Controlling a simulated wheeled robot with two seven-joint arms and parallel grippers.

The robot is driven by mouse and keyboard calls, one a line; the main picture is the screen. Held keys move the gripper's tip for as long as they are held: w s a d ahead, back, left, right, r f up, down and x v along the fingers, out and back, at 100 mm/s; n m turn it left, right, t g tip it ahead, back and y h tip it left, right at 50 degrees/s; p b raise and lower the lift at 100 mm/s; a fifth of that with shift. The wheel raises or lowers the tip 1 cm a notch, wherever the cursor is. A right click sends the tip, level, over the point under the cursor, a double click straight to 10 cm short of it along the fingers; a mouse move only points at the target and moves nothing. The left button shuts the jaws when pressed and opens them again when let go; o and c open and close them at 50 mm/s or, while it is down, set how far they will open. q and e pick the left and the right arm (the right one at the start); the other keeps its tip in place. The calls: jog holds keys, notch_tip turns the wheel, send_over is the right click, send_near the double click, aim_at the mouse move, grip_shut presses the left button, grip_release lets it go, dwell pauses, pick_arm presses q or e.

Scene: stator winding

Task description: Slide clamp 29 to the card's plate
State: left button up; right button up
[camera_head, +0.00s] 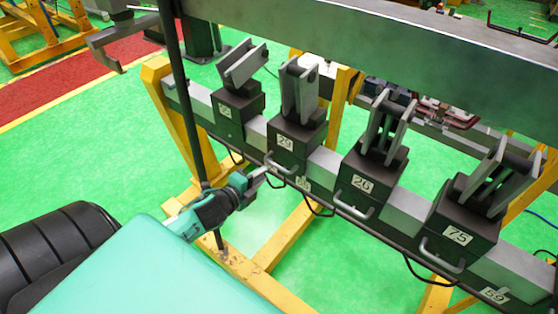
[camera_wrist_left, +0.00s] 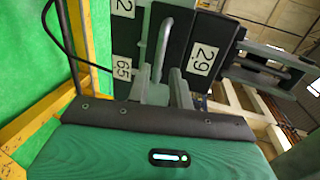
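Clamp 29 (camera_head: 297,138) is a dark block with upright grey jaws, sitting on the grey rail (camera_head: 325,163) between two other clamps. Its U-shaped handle (camera_head: 281,165) faces me. My left gripper (camera_head: 262,174) is at this handle. In the left wrist view, the two grey fingers (camera_wrist_left: 168,90) are close together at the lower end of the handle (camera_wrist_left: 163,45); whether they are closed on it is unclear. The 29 label (camera_wrist_left: 203,58) shows there too. Number plate 65 (camera_head: 303,184) is on the rail just right of clamp 29; plate 59 (camera_head: 494,295) is at the far right. I see no card.
Clamp 26 (camera_head: 367,180) and clamp 75 (camera_head: 462,230) stand to the right on the rail. A clamp ending in 2 (camera_head: 236,105) stands to the left. A thick grey beam (camera_head: 400,40) runs behind. Black cables hang below the rail, and yellow legs (camera_head: 290,235) support it.

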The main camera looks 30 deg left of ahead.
aim_at(275, 166)
pick_arm(q)
jog(key=p+x, duration=0.2)
jog(key=x, duration=0.7)
jog(key=shift+w+p, duration=0.3)
jog(key=shift+p, duration=0.05)
jog(key=shift+d+f, duration=0.1)
grip_shut()
